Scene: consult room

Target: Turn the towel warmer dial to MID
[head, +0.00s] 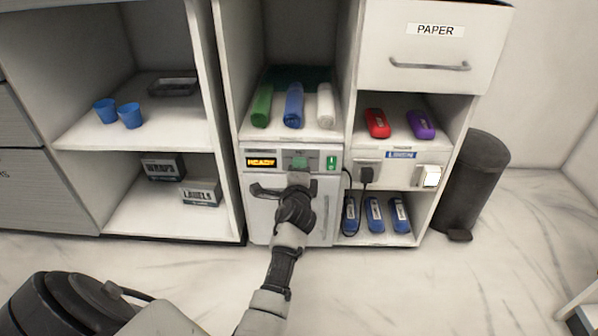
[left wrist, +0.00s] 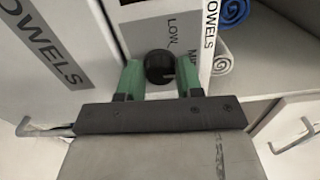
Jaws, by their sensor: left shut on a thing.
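The towel warmer (head: 261,212) is the white unit low in the middle of the cabinets, with an orange READY display (head: 261,162) and a lit green switch (head: 332,162). My left gripper (head: 299,164) is at its front panel, between the display and the switch, and hides the dial in the head view. In the left wrist view the round black dial (left wrist: 160,67) sits between the green fingers of my left gripper (left wrist: 159,78), which is shut on it. LOW and part of MID are printed beside the dial. I cannot tell where its pointer stands. My right gripper is out of view.
Rolled green, blue and white towels (head: 293,106) lie on the shelf above. A black plug and cord (head: 367,174) are to the right. A dark bin (head: 477,180) stands at the far right.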

